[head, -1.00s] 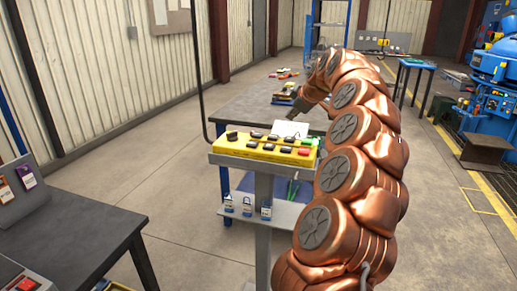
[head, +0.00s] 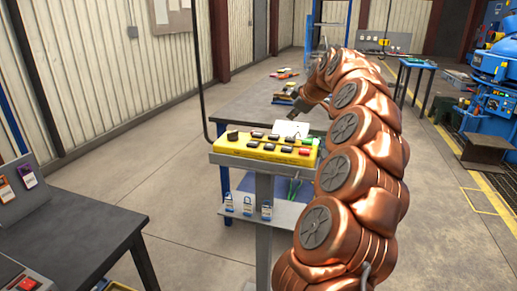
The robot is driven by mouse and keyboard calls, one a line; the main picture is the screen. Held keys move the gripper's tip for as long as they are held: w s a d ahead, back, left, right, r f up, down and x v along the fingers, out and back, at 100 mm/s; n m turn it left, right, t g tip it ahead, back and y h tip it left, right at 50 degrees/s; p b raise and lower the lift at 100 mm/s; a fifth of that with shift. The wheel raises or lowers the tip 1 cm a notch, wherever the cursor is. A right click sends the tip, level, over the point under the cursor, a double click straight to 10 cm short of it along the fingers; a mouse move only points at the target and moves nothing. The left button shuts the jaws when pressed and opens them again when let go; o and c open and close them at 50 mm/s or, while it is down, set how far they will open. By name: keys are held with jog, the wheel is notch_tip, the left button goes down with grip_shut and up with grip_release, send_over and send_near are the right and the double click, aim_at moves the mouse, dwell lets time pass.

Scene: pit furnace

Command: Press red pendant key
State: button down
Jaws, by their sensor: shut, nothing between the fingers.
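The yellow pendant (head: 238,146) lies on top of a grey stand. It carries a black knob (head: 233,135) at its left end and several dark keys. The red pendant key (head: 304,152) is at the right end of its near row and is uncovered. My copper arm rises at the right and bends toward the pendant. My gripper (head: 287,120) is small and dark in this view. It is shut and empty, above and beyond the pendant's right half as pictured. I see no contact with the red key, and the exact gap cannot be judged.
A white sheet (head: 290,129) shows just behind the pendant. A dark workbench (head: 240,107) with small items stands behind the stand. A black cable (head: 201,70) hangs at left.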

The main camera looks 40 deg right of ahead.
dwell(0.5)
jog(key=w+a+f+g+y, duration=0.1)
jog(key=a+f+y, duration=0.15)
jog(key=a, duration=1.45)
jog(key=s+a+f+g+y, duration=0.15)
jog(key=s+a, duration=0.25)
jog(key=a, duration=0.4)
jog(key=s+a+f+g, duration=0.2)
jog(key=s+a+f, duration=0.1)
jog(key=a, duration=0.6)
jog(key=s+a+f+m+g, duration=0.1)
jog(key=s+a+f+g, duration=0.2)
jog(key=s, duration=0.4)
jog(key=s+a+f+m+g, duration=0.1)
jog(key=s+a+f, duration=0.35)
jog(key=s, duration=0.25)
jog(key=s+a+f+m+g+h, duration=0.1)
jog(key=s+f+m, duration=0.1)
jog(key=s, duration=0.7)
jog(key=s+a+f+m+g, duration=0.1)
jog(key=s+f, duration=0.4)
jog(key=s, duration=0.5)
jog(key=shift+f+m+g+h, duration=0.2)
jog(key=shift+m+g+h, duration=0.2)
jog(key=shift+m+g, duration=0.25)
jog(key=shift+d, duration=0.1)
